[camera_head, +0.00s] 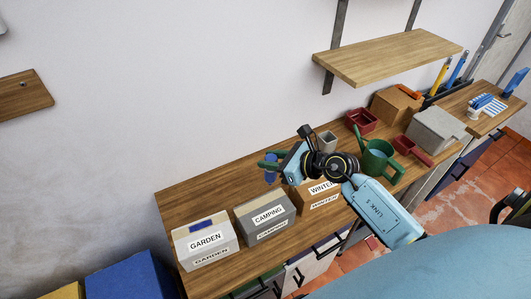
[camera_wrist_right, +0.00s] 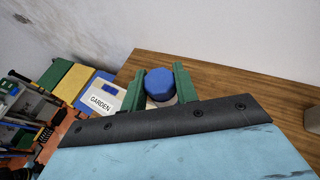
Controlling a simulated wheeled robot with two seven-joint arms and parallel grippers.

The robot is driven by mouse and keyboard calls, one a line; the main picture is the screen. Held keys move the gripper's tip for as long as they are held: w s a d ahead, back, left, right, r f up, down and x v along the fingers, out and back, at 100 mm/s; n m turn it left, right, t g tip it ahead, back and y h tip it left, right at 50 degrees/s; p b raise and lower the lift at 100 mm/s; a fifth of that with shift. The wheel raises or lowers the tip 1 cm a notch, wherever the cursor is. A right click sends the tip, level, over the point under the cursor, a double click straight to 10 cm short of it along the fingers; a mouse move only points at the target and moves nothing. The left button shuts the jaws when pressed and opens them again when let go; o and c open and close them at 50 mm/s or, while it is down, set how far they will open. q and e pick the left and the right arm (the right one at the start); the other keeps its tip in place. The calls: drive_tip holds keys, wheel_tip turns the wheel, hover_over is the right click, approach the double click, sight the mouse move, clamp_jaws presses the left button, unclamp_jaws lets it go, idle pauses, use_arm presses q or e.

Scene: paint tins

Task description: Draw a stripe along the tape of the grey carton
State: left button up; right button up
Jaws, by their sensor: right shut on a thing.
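The grey carton (camera_head: 265,218), labelled CAMPING, stands on the wooden bench between two other cartons. No blue mark shows on its top; its tape is too small to make out clearly. My right gripper (camera_head: 268,167) is above the bench, behind and above the grey carton and near the WINTER carton. Its green fingers are shut on a blue marker (camera_wrist_right: 159,84), seen end-on in the right wrist view; the marker also shows in the head view (camera_head: 271,176). The grey carton is not clearly seen in the wrist view. My left gripper is not in view.
A whitish GARDEN carton (camera_head: 205,244) with a blue stripe on top stands left of the grey one. A brown WINTER carton (camera_head: 322,197) stands right, partly behind my arm. A green watering can (camera_head: 379,158) and red containers stand further right. The bench's back left is clear.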

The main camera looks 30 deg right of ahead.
sight(270, 180)
drive_tip(key=shift+d, duration=0.3)
drive_tip(key=shift+f, duration=0.15)
wheel_tip(270, 180, down, 6)
drive_tip(key=b, duration=0.5)
drive_tip(key=shift+b, duration=0.4)
drive_tip(key=shift+f+b, duration=0.45)
idle(0.3)
drive_tip(key=shift+a+p, duration=0.25)
drive_tip(key=shift+p, duration=0.05)
idle(0.5)
drive_tip(key=shift+a, duration=0.2)
drive_tip(key=shift+s+a+f+p, duration=0.1)
drive_tip(key=shift+a+f+p, duration=0.1)
drive_tip(key=shift+a+p, duration=0.35)
drive_tip(key=shift+a, duration=0.2)
drive_tip(key=shift+a+p, duration=0.55)
drive_tip(key=shift+a, duration=0.4)
